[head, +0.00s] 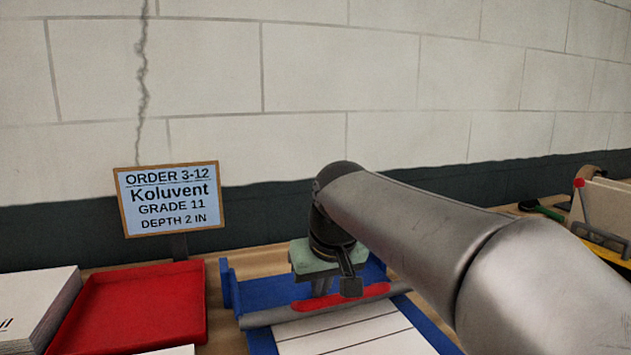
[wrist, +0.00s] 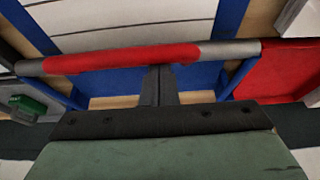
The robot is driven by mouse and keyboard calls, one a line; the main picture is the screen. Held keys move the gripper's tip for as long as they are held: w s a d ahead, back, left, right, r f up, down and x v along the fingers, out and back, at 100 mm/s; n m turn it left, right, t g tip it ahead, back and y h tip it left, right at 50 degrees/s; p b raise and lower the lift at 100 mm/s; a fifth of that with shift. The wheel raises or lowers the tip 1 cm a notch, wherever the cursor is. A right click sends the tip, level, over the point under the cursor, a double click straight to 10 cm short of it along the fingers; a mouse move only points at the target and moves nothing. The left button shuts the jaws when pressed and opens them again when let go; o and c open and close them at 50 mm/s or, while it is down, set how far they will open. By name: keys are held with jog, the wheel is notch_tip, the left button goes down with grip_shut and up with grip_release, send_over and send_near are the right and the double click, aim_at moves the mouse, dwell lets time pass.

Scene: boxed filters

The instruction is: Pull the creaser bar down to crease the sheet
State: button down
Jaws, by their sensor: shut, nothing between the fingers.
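The creaser bar (head: 270,316) is a grey rod with a red grip section (head: 345,297). It lies across the blue creaser frame (head: 262,292), over a white lined sheet (head: 345,330). In the wrist view the bar (wrist: 225,50) and its red section (wrist: 100,58) run across the upper part, with the sheet (wrist: 130,22) beyond. My gripper (wrist: 160,72) is shut and empty, its fingertips at the near edge of the red section there. In the head view my gripper (head: 321,290) is just behind the bar. I cannot tell whether the fingertips touch it.
A red tray (head: 135,310) stands left of the creaser, with a stack of white boxes or sheets (head: 35,305) beside it. An order sign (head: 170,198) reading Koluvent, grade 11, depth 2 in stands behind. A wall rises at the back. Another device (head: 603,215) stands at far right.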

aim_at(321, 301)
jog(key=shift+f+b, duration=1.1)
jog(key=shift+f, duration=0.55)
jog(key=shift+s+r, duration=0.1)
